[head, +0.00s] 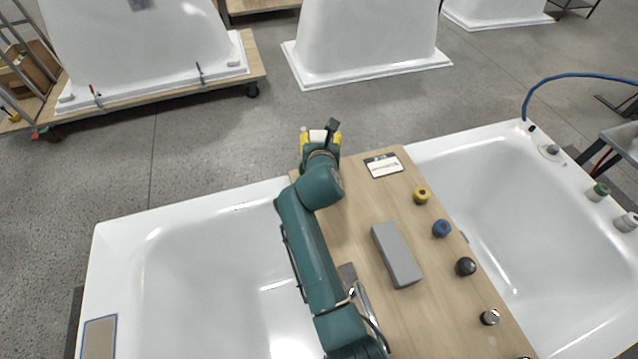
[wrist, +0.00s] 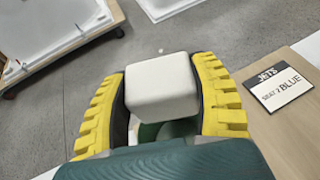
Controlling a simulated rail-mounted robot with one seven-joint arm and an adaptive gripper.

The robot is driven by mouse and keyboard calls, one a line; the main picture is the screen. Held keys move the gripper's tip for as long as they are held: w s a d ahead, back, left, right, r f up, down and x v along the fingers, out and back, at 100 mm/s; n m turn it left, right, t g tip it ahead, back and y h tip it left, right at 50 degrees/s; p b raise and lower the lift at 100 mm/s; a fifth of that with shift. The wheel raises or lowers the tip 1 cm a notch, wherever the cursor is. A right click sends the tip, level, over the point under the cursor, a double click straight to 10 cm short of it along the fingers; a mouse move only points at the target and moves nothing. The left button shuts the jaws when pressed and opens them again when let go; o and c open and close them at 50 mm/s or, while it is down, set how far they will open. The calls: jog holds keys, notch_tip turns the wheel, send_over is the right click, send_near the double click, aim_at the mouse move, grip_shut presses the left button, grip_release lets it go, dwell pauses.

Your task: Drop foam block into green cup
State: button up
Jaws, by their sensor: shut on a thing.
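My gripper (head: 320,139) is at the far end of the wooden board, beyond its edge. In the wrist view its yellow ribbed fingers (wrist: 161,78) are shut on a white foam block (wrist: 162,88), one finger on each side. The block also shows as a small pale patch between the fingers in the head view (head: 318,135). A green curved surface (wrist: 181,128) shows below the block in the wrist view; I cannot tell whether it is the green cup or part of my gripper. No green cup is clearly seen in the head view.
The wooden board (head: 355,215) lies between two white tubs (head: 190,225) (head: 480,150). A grey block (head: 397,254), yellow knob (head: 421,195), blue knob (head: 442,228), black knob (head: 466,266) and card (head: 384,165) are on it. A green-topped item (head: 598,192) is on the right rim.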

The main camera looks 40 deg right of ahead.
notch_tip(320, 180, down, 3)
jog(key=b, duration=0.2)
jog(key=shift+b, duration=0.3)
jog(key=o, duration=1.2)
jog(key=v, duration=1.2)
jog(key=shift+r, duration=0.15)
